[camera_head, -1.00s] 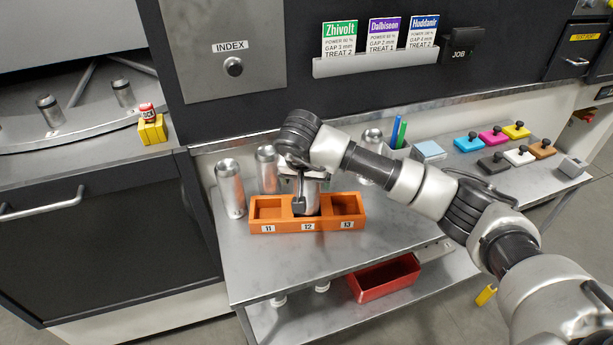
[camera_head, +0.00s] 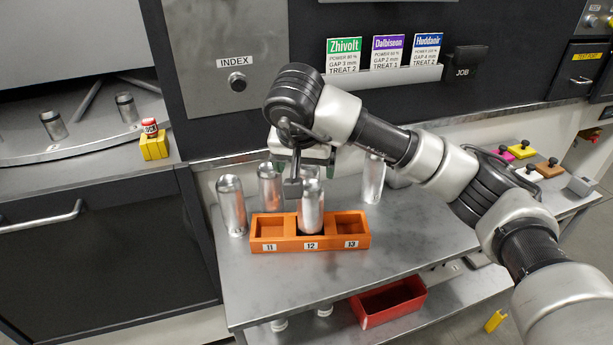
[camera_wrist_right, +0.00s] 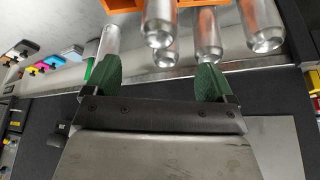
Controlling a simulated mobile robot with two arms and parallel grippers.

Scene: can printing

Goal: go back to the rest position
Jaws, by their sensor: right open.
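My right gripper (camera_head: 306,178) is in the upper middle of the head view, above the work table. It is open, and its green fingers stand wide apart in the right wrist view (camera_wrist_right: 156,80) with nothing gripped between them. A silver can (camera_head: 311,210) stands upright in compartment 12 of the orange rack (camera_head: 272,247), just below the gripper. The gripper partly overlaps the can's top in the picture. Compartments 11 and 13 are empty. My left gripper is not in view.
Other silver cans (camera_head: 232,207) stand on the grey table (camera_head: 420,230) behind the rack. Coloured handled blocks (camera_head: 523,149) sit at the table's right. A red bin (camera_head: 390,302) is on the lower shelf. The dark machine front with a card holder (camera_head: 385,88) rises behind.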

